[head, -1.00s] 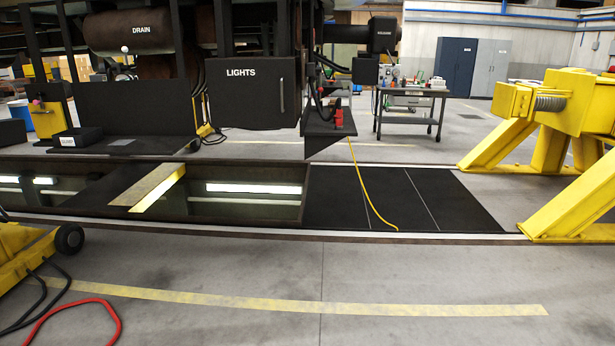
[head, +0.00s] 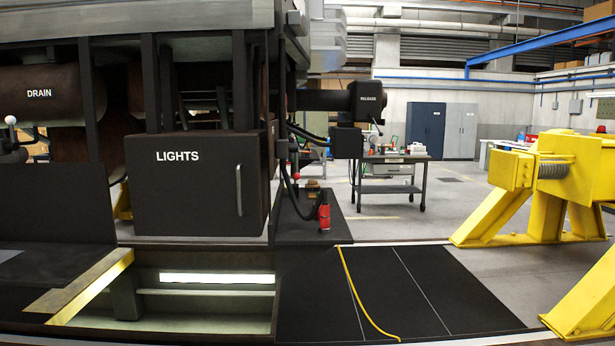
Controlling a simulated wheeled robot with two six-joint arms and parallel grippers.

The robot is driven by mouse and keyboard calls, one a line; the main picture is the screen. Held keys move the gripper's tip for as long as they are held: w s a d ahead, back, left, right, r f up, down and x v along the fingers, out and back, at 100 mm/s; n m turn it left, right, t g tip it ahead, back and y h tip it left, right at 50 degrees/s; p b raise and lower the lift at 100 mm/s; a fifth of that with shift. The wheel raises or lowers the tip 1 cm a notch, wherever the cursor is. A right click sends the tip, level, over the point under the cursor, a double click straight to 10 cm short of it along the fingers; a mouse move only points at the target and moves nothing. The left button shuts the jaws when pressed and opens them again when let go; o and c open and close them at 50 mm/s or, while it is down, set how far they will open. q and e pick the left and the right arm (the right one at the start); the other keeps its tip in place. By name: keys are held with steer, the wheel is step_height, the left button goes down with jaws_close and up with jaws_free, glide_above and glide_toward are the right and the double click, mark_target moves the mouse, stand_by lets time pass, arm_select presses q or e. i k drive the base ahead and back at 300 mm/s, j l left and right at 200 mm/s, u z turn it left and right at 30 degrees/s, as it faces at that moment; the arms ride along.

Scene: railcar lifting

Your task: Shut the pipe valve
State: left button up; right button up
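Neither of my grippers shows in the head view. I cannot tell for sure which part is the pipe valve. Under the railcar (head: 150,15), at its right end, a small red part (head: 282,152) sits on dark pipework. Below it, a red fitting (head: 324,216) stands at the lower end of a black hose (head: 292,196). At the far left, a lever with a white ball knob (head: 11,120) stands below the tank marked DRAIN (head: 39,93).
A black box marked LIGHTS (head: 190,185) hangs under the railcar. Below it is an open, lit floor pit (head: 200,305). Black floor plates (head: 400,290) carry a yellow cable (head: 357,285). A yellow stand (head: 540,190) is at right; a cart (head: 390,187) stands behind.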

mark_target(296, 164)
steer(key=i+z, duration=0.4)
steer(key=i+j+z, duration=0.15)
steer(key=i+z, duration=0.2)
steer(key=i, duration=0.25)
